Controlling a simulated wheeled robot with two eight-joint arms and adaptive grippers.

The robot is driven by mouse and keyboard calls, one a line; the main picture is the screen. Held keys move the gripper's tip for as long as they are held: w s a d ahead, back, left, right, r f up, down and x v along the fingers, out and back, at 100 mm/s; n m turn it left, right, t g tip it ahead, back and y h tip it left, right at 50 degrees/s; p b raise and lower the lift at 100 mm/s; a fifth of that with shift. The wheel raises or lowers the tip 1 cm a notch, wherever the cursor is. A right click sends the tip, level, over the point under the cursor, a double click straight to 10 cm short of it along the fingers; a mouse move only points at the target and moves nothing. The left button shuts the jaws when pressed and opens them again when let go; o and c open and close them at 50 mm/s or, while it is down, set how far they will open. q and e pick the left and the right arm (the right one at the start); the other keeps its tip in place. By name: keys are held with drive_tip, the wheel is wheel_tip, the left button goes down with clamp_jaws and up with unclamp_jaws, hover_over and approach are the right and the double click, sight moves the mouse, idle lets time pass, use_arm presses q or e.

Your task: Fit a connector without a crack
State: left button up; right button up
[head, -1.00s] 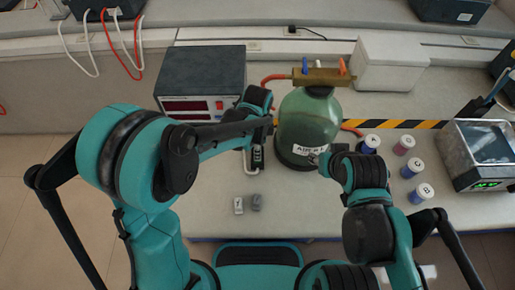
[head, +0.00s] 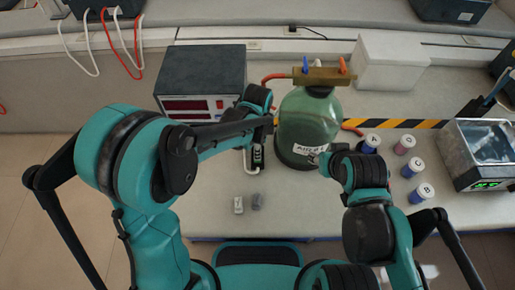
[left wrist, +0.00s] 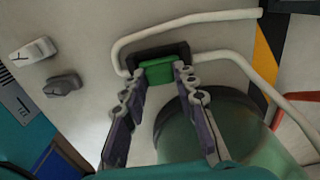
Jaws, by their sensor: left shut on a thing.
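My left gripper (head: 257,158) points down at the bench between the meter box and the green bottle. In the left wrist view its two fingers (left wrist: 161,72) are shut on a green block (left wrist: 158,71), one on each side. The block sits in or against a black housing (left wrist: 150,54); I cannot tell how deep it is seated. White tubing (left wrist: 185,21) runs to the housing. A white connector piece (head: 238,204) with a dark mark and a grey piece (head: 257,202) lie loose nearby. My right arm is beside the bottle; its fingertips cannot be made out.
The green bottle (head: 308,125) with a brass top stands close right of my left gripper. The meter box (head: 200,80) stands behind left. Several lettered jars, one of them (head: 369,143) nearest the bottle, and a metal bath (head: 478,150) are at right. The front bench is mostly clear.

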use_arm(q)
drive_tip(key=shift+f+b, duration=0.4)
idle(0.5)
drive_tip(key=o, duration=1)
wheel_tip(320, 180, up, 12)
drive_tip(key=s+a+n+t, duration=0.2)
drive_tip(key=s+a+n, duration=0.1)
drive_tip(key=a+n, duration=0.3)
drive_tip(key=s+a+r+n+t, duration=0.1)
drive_tip(key=s+a+n+t, duration=0.1)
drive_tip(key=s+a+n, duration=0.2)
drive_tip(key=s+a+n+t, duration=0.3)
drive_tip(key=a+n, duration=0.4)
drive_tip(key=n, duration=0.1)
drive_tip(key=shift+s+a+r, duration=0.35)
